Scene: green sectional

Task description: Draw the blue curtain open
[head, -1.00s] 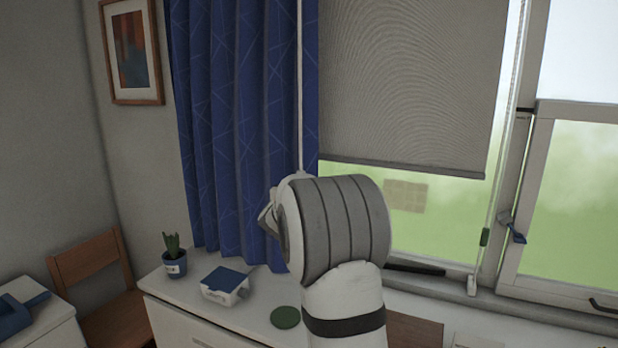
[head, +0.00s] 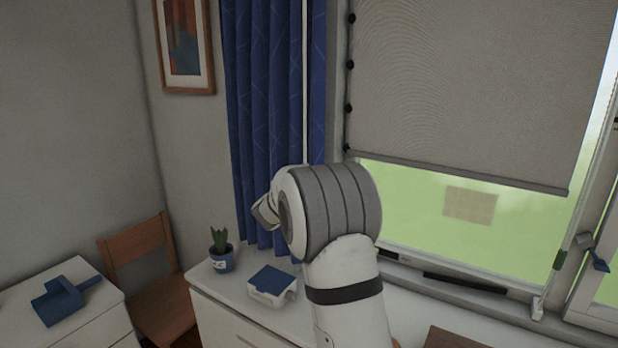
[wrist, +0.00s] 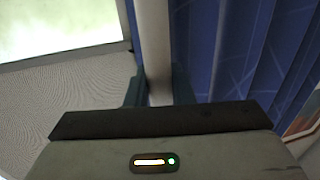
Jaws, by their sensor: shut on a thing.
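The blue curtain (head: 265,110) hangs in folds at the left of the window in the head view, bunched into a narrow strip. A pale upright wand (head: 305,80) hangs in front of its right part. In the wrist view the wand (wrist: 155,45) runs between the two fingers of my gripper (wrist: 158,88), which is shut on it. The curtain also fills the right of the wrist view (wrist: 235,55). In the head view my arm hides the fingers and the wand's lower part.
A grey roller blind (head: 470,95) covers the upper window, right of the curtain. Below, a white cabinet (head: 215,290) bears a potted plant (head: 221,258) and a blue-lidded box (head: 272,285). A wooden chair (head: 140,250) and a white unit with a blue dustpan (head: 62,300) stand left.

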